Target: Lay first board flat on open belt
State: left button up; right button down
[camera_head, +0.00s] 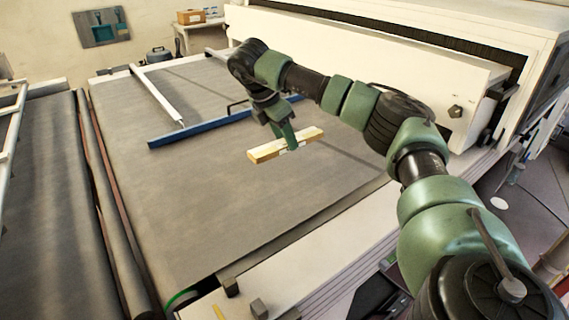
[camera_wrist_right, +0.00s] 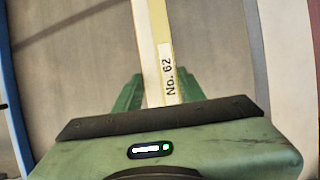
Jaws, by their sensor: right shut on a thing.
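My right gripper (camera_head: 289,144) is shut on a pale yellow wooden board (camera_head: 262,154), over the grey belt (camera_head: 200,225). The board also shows in the right wrist view (camera_wrist_right: 151,45), running away from between the green fingers (camera_wrist_right: 160,92). It carries a white label reading "No. 62". The board looks roughly level; whether it touches the belt or hangs just above it, I cannot tell. My left gripper is in neither view.
A blue bar (camera_head: 190,132) lies across the belt beyond the board, with a white rail (camera_head: 158,95) behind it. The white tunnel housing (camera_head: 340,50) borders the belt at the back right. The near and left belt areas are clear.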

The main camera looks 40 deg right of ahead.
aim_at(289, 168)
notch_tip(289, 168, down, 8)
jog(key=shift+r+p, duration=0.2)
jog(key=shift+p, duration=0.1)
jog(key=c, duration=0.8)
grip_release()
jog(key=shift+c, duration=0.2)
jog(key=shift+r, duration=0.15)
jog(key=v, duration=1.1)
jog(key=shift+s+a+r+b, duration=0.1)
jog(key=shift+a+r+b, duration=0.05)
jog(key=shift+r+b, duration=0.25)
